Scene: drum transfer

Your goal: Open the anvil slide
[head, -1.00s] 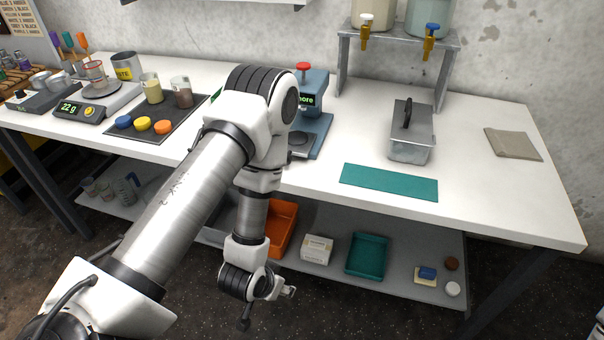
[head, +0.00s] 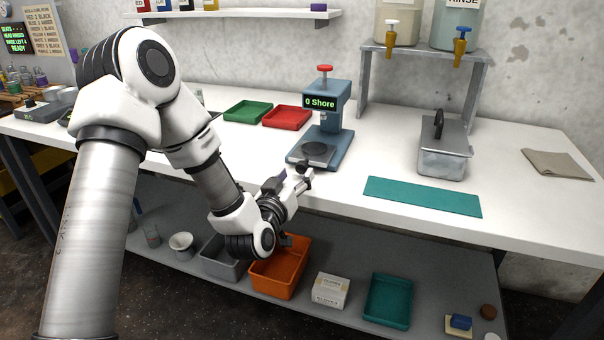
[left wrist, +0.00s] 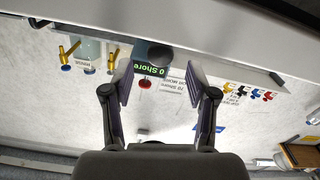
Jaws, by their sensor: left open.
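The blue Shore tester (head: 338,118) stands on the white bench, with a red knob on top and a green-lit display reading "0 Shore". I cannot tell how far the slide is out. My left gripper (head: 300,178) is open and empty, in front of and just below the anvil. In the left wrist view, which is upside down, the open fingers (left wrist: 163,78) frame the tester's display (left wrist: 150,69); the anvil cannot be made out there. My right gripper is not in view.
A green tray (head: 248,111) and a red tray (head: 287,117) lie left of the tester. A teal mat (head: 422,196) and a lidded metal container (head: 443,163) are to its right. The bench edge is close to my gripper; an orange bin (head: 279,280) stands on the lower shelf.

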